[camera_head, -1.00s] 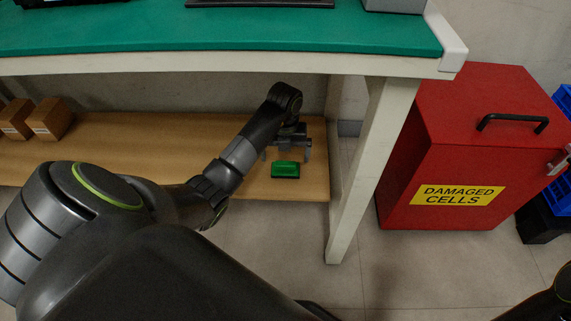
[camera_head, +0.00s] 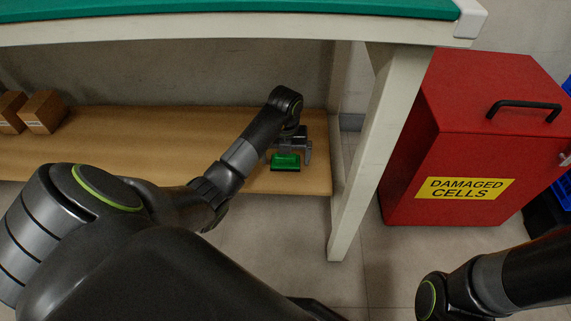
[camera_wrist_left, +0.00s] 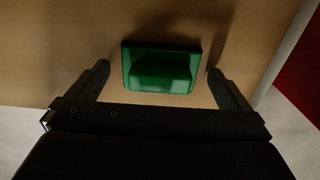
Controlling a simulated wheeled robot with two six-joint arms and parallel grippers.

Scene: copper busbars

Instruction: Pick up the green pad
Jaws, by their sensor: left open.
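The green pad (camera_head: 286,161) lies on the wooden lower shelf of the bench, near the shelf's front right end. It also shows in the left wrist view (camera_wrist_left: 161,68) as a dark-edged block with a raised middle. My left gripper (camera_head: 290,150) is right over and beside the pad. In the wrist view my left gripper (camera_wrist_left: 158,82) has its fingers spread, one on each side of the pad, with a gap to each. It is open and empty. My right arm shows at the lower right, but its gripper is out of view.
The wooden shelf (camera_head: 130,145) sits under the bench with the green top (camera_head: 220,10). A white bench leg (camera_head: 372,150) stands right of the pad. A red box (camera_head: 475,135) marked "DAMAGED CELLS" is further right. Small cardboard boxes (camera_head: 42,111) sit at the shelf's left.

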